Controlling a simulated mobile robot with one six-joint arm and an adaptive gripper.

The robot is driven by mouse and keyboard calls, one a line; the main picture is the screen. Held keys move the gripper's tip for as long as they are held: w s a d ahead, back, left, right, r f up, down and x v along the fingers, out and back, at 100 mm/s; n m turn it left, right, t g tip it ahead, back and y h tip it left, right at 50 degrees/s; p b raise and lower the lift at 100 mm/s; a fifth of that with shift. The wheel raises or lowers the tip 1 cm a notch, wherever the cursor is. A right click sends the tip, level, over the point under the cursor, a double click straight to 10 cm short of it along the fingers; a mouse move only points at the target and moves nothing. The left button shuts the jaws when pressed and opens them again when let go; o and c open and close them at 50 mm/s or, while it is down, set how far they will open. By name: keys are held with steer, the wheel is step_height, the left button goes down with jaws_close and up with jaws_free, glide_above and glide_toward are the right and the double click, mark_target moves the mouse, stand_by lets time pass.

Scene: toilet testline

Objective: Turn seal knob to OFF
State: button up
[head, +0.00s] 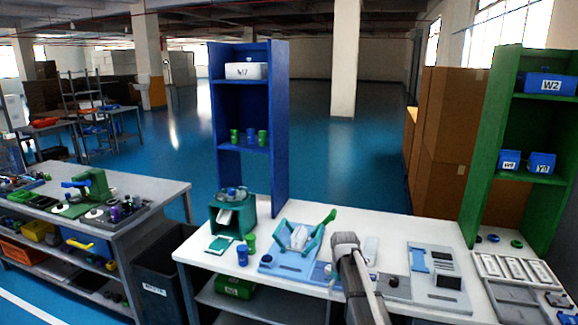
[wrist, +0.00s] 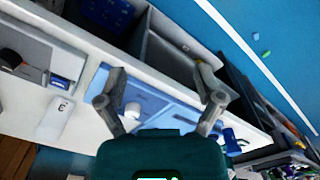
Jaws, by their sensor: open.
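My gripper (wrist: 160,88) is open and empty in the wrist view, its two fingers spread above the bench front. A dark round knob (wrist: 10,58) sits on a grey panel (wrist: 30,48) at the left edge, with a small blue display beside it. It is apart from my fingers, to their left. In the head view, my arm hides the gripper.
The white bench (head: 205,245) carries a blue-based fixture with teal arms (head: 298,235), cups and a grey control plate (head: 437,280). A blue shelf (head: 280,130) and a green shelf (head: 490,130) rise behind. A dark bin (head: 160,280) stands left. A white card (wrist: 55,118) lies near the panel.

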steer(key=s+f+m+b, duration=0.2)
steer(key=s+m, duration=0.2)
steer(key=s, duration=1.8)
steer(key=shift+s+f, duration=0.3)
steer(key=shift+s, duration=0.05)
steer(key=shift+d, duration=0.1)
